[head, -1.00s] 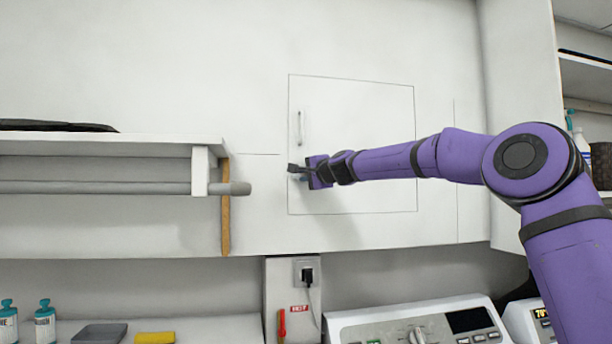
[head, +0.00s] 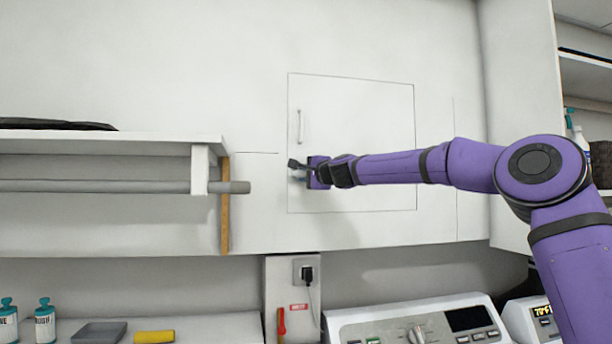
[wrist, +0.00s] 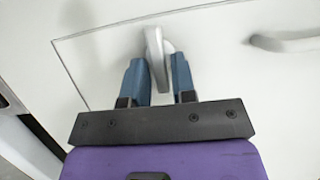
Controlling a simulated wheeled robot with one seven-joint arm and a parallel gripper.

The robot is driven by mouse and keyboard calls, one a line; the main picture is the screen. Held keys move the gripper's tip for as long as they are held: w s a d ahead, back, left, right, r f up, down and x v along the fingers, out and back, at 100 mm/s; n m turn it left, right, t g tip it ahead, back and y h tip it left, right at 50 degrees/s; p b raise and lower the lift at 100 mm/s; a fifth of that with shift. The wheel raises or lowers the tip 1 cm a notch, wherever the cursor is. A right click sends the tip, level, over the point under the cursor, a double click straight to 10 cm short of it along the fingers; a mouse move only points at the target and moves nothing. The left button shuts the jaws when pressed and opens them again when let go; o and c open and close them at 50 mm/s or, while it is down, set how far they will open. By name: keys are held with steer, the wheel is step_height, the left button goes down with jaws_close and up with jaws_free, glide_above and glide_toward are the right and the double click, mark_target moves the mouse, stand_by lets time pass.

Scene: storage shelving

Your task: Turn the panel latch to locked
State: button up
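The white panel (head: 365,120) is a square door in the wall, outlined by a thin seam, with a vertical handle (head: 300,127) on its left side. The handle also shows at the right of the wrist view (wrist: 288,42). The latch (wrist: 155,55) is a light grey lever near the panel's edge, between the two blue fingers of my gripper (wrist: 160,80). The fingers stand apart, with a visible gap on the right side of the lever; the left finger is close to it, contact unclear. In the head view my gripper (head: 297,169) hides most of the latch.
A shelf with a grey rail (head: 120,187) ends just left of my gripper. Below are a socket with a black plug (head: 307,274), a red tool (head: 281,322) and a control-panel machine (head: 420,322). The wall above the panel is clear.

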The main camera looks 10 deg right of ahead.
steer(key=shift+o, duration=0.9)
steer(key=v, duration=1)
steer(key=shift+s+d, duration=0.15)
steer(key=shift+s, duration=0.2)
